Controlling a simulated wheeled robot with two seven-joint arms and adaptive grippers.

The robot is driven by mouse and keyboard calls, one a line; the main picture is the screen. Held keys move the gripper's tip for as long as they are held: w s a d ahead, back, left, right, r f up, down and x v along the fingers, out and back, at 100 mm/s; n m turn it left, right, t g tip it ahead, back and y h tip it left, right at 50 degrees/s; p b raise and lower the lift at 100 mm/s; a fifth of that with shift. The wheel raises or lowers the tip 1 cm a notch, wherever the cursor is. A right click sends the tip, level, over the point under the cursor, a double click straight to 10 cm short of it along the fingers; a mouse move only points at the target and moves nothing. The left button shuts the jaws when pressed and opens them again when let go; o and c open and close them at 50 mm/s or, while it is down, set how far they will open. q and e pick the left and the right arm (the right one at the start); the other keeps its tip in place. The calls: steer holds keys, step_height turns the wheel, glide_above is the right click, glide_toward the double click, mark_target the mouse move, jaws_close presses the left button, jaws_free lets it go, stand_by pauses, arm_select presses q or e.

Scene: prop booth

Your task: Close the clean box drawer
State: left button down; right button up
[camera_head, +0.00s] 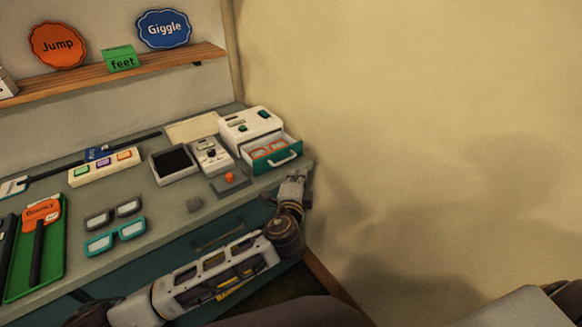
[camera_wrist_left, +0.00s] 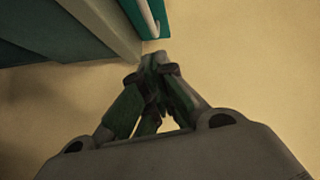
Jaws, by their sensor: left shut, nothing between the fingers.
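The clean box (camera_head: 248,125) is a white unit near the right end of the counter. Its teal drawer (camera_head: 285,159) is pulled open toward the front, with a white handle (camera_head: 283,160) and orange-framed glasses (camera_head: 268,148) inside. My left gripper (camera_head: 297,176) is shut and empty, just in front of and below the drawer front at the counter's edge. In the left wrist view the closed fingertips (camera_wrist_left: 153,58) are below the teal drawer front (camera_wrist_left: 160,8) and its pale handle (camera_wrist_left: 149,18); a small gap shows between them. My right gripper is not in view.
The counter (camera_head: 170,212) ends at the right beside a bare wall (camera_head: 420,100). A grey stand with an orange knob (camera_head: 229,178) and a white device (camera_head: 211,155) stand left of the drawer. Glasses (camera_head: 115,237) and a green tray (camera_head: 52,255) lie further left.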

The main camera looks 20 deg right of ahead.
mark_target(271, 149)
arm_select(q)
steer(key=w+f, duration=0.1)
steer(key=w, duration=0.5)
steer(key=shift+a+f, duration=0.15)
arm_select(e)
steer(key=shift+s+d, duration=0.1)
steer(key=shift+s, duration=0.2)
arm_select(q)
steer(key=shift+w, duration=0.1)
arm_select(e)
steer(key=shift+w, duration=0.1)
arm_select(q)
steer(key=shift+w+a, duration=0.1)
steer(key=shift+w, duration=0.1)
steer(key=w+a, duration=0.1)
steer(key=w, duration=0.2)
steer(key=w+a, duration=0.1)
steer(key=w, duration=0.3)
steer(key=w+a, duration=0.1)
steer(key=w, duration=0.2)
steer(key=shift+w+a+b, duration=0.15)
steer(key=shift+a+b, duration=0.2)
steer(key=shift+w+a, duration=0.15)
steer(key=shift+w, duration=0.1)
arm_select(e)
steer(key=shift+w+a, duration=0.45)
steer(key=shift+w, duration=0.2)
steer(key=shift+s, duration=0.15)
